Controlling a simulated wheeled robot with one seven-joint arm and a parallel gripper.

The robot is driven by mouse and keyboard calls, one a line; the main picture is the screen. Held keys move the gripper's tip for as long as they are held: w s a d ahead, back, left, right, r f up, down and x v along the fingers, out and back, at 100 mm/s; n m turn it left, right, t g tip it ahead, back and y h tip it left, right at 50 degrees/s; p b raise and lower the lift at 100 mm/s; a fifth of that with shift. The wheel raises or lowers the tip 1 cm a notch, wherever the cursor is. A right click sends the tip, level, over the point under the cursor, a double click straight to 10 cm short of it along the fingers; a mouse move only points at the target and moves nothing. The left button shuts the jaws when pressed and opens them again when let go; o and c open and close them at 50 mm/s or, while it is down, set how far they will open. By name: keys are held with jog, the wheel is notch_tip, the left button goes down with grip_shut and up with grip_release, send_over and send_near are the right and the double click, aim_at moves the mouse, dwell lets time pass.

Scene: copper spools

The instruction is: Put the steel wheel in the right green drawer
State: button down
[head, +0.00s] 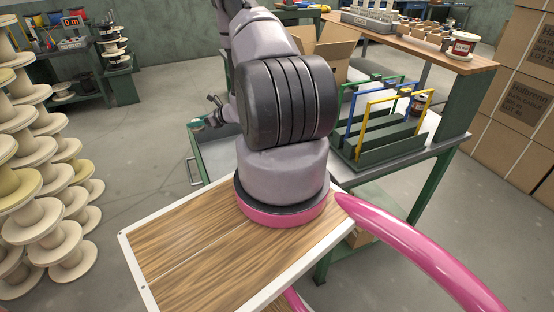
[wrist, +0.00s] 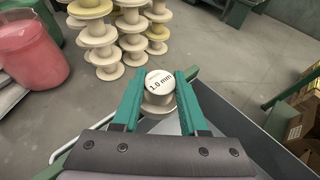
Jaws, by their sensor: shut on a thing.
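My gripper (wrist: 159,88) has teal fingers and is shut on a small spool-like wheel (wrist: 159,84). The wheel's pale round face reads "1.0 mm" and its edge looks metallic. In the head view, my gripper (head: 215,112) shows dark beside my arm, and the wheel is not clear there. An open drawer (head: 212,158) with a grey inside sticks out of the green workbench, left of my arm and partly hidden by it. In the wrist view, the drawer (wrist: 240,125) lies below my gripper and to the right. I cannot tell how high the wheel is above it.
Cream spools (head: 45,215) stand in tall stacks on the left. Blue and yellow handled racks (head: 380,130) stand on the bench (head: 440,130), right of my arm. Cardboard boxes (head: 520,100) fill the far right. A red bin (wrist: 32,45) shows in the wrist view.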

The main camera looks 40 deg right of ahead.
jog(key=w+d+f, duration=0.2)
jog(key=d+f, duration=0.4)
send_over(215, 153)
notch_tip(215, 153, down, 5)
jog(key=shift+f, duration=2.45)
jog(key=shift+f, duration=0.1)
jog(key=shift+c, duration=2.2)
grip_release()
